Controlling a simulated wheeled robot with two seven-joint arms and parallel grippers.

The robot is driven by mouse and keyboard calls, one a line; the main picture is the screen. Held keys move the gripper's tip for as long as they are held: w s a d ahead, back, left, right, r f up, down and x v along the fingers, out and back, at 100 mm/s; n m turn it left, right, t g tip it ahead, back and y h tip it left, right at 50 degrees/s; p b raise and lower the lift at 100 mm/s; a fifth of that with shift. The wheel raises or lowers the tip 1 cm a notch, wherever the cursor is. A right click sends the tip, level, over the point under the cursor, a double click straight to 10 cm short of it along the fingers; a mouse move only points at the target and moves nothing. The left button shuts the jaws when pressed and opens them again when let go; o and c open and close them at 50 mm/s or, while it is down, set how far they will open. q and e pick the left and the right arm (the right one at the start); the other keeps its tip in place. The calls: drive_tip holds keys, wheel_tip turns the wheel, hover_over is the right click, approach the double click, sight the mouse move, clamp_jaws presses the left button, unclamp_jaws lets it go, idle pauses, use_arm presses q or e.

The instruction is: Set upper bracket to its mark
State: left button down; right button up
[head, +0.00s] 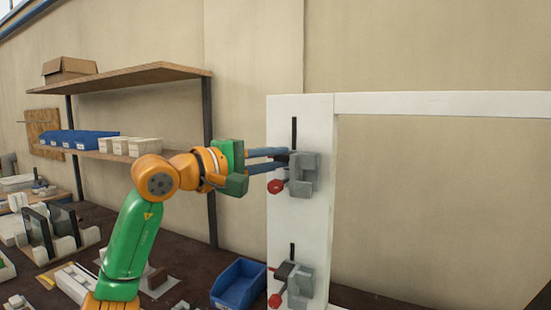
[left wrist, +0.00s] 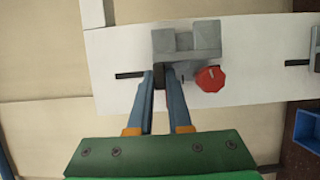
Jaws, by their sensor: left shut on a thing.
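The upper bracket (head: 304,176) is a grey clamp on the white upright (head: 318,225), with a red knob (head: 275,186) at its lower left. It also shows in the left wrist view (left wrist: 190,40), with the red knob (left wrist: 209,79) right of the fingers. A dark slot (head: 294,131) runs above the bracket. My left gripper (head: 284,160) reaches in from the left, and its two blue fingers (left wrist: 159,76) are shut on the bracket's dark tab. I cannot make out the mark. My right gripper is not in view.
A lower bracket (head: 300,287) sits further down the upright, with its own slot (head: 292,250). A white crossbar (head: 440,104) runs right from the top. A blue bin (head: 238,285) stands below my left arm. Shelves (head: 130,78) stand behind at left.

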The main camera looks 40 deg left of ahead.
use_arm(q)
wheel_tip(320, 180, up, 3)
drive_tip(key=p, duration=0.3)
drive_tip(key=shift+f, duration=0.1)
drive_tip(key=shift+f+b, duration=0.2)
drive_tip(key=shift+b, duration=0.1)
drive_tip(key=c, duration=0.8)
unclamp_jaws()
drive_tip(key=shift+c, duration=0.2)
drive_tip(key=shift+w, duration=0.15)
drive_tip(key=s+b, duration=0.2)
drive_tip(key=s, duration=0.5)
drive_tip(key=shift+a+b, duration=0.25)
drive_tip(key=shift+b, duration=0.05)
drive_tip(key=shift+f, duration=0.1)
